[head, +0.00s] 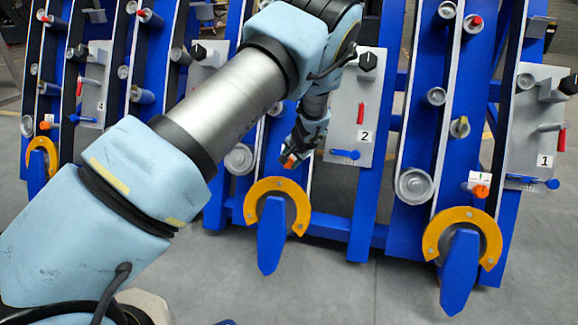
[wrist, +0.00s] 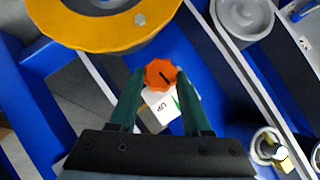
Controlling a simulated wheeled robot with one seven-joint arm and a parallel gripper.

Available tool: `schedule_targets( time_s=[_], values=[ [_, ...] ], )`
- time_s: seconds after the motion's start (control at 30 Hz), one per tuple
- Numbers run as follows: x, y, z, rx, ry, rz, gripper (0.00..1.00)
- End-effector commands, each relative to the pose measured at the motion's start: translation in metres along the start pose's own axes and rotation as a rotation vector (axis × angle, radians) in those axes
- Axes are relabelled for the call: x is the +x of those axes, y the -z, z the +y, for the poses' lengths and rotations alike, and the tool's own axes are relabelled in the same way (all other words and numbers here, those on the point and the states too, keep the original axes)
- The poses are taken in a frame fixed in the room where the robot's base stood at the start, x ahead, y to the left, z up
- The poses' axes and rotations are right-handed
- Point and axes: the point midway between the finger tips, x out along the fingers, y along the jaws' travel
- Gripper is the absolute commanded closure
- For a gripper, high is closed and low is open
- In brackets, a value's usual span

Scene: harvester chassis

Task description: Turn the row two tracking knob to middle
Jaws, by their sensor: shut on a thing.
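The row two tracking knob is an orange, many-sided knob (wrist: 158,72) with a dark pointer line, slanted in the wrist view. It also shows as a small orange patch (head: 289,161) at my gripper in the head view. My gripper (wrist: 161,80) has one dark green finger on each side of the knob and is shut on it; in the head view my gripper (head: 293,156) reaches down to it.
The row two panel (head: 347,110), marked 2, stands just right of my gripper, with a red handle (head: 361,113) and a blue handle (head: 345,154). A yellow ring (head: 257,194) sits below. Another orange knob (head: 481,191) is on row one at right.

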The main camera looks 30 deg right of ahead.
Motion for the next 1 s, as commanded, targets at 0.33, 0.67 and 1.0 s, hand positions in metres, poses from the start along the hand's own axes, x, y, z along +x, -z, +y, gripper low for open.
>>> schedule_targets(
  time_s=[0.33,0.67,1.0],
  values=[
    [0.0005,0.0000,0.0015,0.082,0.062,0.001,1.00],
    [0.0000,0.0000,0.0010,0.088,0.067,0.000,1.00],
    [0.0001,-0.0001,0.0012,0.088,0.066,0.000,0.24]
  ],
)
